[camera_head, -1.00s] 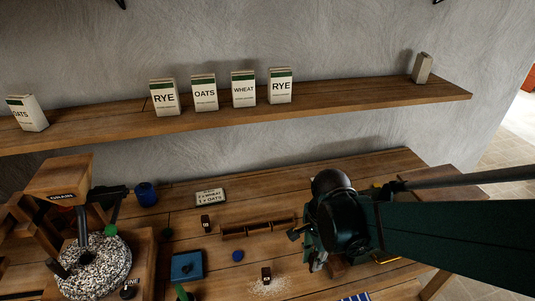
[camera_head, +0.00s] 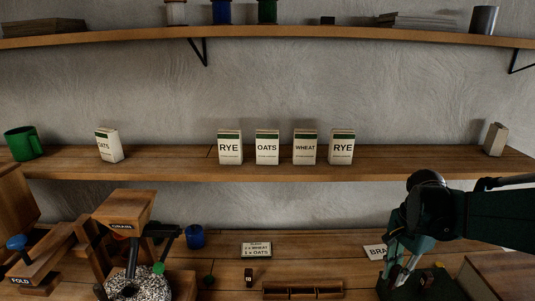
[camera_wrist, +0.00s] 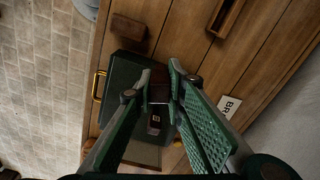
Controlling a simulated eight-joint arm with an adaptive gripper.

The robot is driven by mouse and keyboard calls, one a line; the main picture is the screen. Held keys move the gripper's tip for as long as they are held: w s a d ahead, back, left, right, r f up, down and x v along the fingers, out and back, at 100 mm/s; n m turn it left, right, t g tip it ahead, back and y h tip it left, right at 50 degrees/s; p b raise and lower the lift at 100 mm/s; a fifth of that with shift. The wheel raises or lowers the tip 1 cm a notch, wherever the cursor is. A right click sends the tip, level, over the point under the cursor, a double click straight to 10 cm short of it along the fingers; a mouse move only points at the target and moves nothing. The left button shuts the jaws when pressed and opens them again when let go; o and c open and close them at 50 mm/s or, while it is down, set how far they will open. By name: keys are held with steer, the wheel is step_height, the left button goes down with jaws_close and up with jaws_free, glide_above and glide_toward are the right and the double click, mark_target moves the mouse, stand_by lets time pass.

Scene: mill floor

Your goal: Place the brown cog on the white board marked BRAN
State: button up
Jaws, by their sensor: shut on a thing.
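My gripper (camera_wrist: 160,84) is shut on a dark brown piece, likely the brown cog (camera_wrist: 159,93), seen between the fingertips in the wrist view. Its toothed shape is too small to make out. In the head view my gripper (camera_head: 393,278) is at the lower right, above the bench.
A dark green case or tray (camera_wrist: 122,85) with a yellow handle is below my gripper. A brown block (camera_wrist: 128,28) and a wooden trough (camera_head: 303,290) are nearby. The grain mill (camera_head: 125,208) stands at the left. Bags line the shelf (camera_head: 180,170) above.

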steer(key=w+d+r+n, duration=0.2)
steer(key=d+r, duration=0.4)
steer(key=d, duration=0.6)
steer(key=w+d+r+n+b, duration=0.1)
steer(key=d+r, duration=0.5)
steer(key=d, duration=0.6)
steer(key=w+d+r+n, duration=0.3)
steer(key=d+r, duration=0.3)
steer(key=d, duration=0.7)
steer(key=shift+w+r, duration=0.35)
steer(key=shift+w, duration=0.45)
steer(key=s+a+f+n+p, duration=0.2)
steer(key=a+f+p, duration=0.1)
steer(key=a+f, duration=0.2)
steer(key=s+a+f+n+p, duration=0.3)
steer(key=a+f, duration=0.3)
steer(key=a, duration=0.4)
steer(key=s+a+f+n+p, duration=0.3)
steer(key=a+f, duration=0.3)
steer(key=a, duration=0.2)
steer(key=shift+s+a+f+p, duration=0.2)
steer(key=shift+s+a+p, duration=0.05)
steer(key=shift+p, duration=0.65)
